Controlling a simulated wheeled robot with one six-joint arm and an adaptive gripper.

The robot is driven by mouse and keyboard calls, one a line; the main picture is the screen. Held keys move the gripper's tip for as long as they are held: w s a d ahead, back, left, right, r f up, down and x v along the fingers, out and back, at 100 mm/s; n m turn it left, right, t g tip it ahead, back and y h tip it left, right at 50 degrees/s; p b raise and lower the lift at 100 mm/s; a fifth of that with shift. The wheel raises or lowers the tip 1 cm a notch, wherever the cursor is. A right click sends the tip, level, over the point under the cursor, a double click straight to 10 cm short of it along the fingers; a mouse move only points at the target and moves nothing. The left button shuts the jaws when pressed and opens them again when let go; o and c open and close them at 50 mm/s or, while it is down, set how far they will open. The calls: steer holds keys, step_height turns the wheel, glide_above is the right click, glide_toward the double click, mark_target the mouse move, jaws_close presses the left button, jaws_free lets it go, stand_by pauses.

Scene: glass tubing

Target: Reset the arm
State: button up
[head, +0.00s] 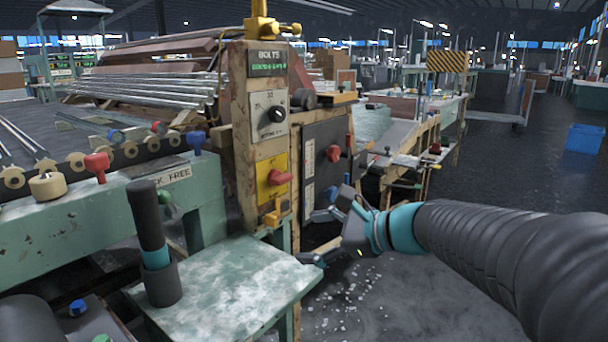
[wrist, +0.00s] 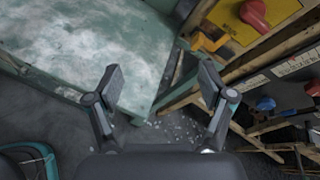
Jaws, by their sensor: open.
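My gripper (head: 315,238) is in front of the wooden control post, just past the right edge of the small green table. Its jaws are apart and nothing is between them. In the wrist view the two fingers of my gripper (wrist: 162,82) stand wide apart, with the table corner and the floor beyond them. My arm comes in from the right side of the head view.
The worn green table (head: 235,290) bears a dark cylinder (head: 165,285) at its left. The wooden post (head: 240,140) carries a black dial (head: 277,114) and a red handle on a yellow plate (head: 272,178). White shards (head: 350,295) lie on the floor.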

steer(key=s+d+f+n+h, duration=0.5)
steer(key=s+d+n+h, duration=0.1)
steer(key=s+n, duration=0.3)
steer(key=s+d+f+n+g+h, duration=0.1)
steer(key=s+d+f+n+h, duration=0.4)
steer(key=s+n, duration=0.4)
steer(key=s+d+h+p, duration=0.1)
steer(key=s+d, duration=0.1)
steer(key=shift+s+d+f, duration=0.15)
steer(key=shift+s+f, duration=0.15)
steer(key=shift+f, duration=0.1)
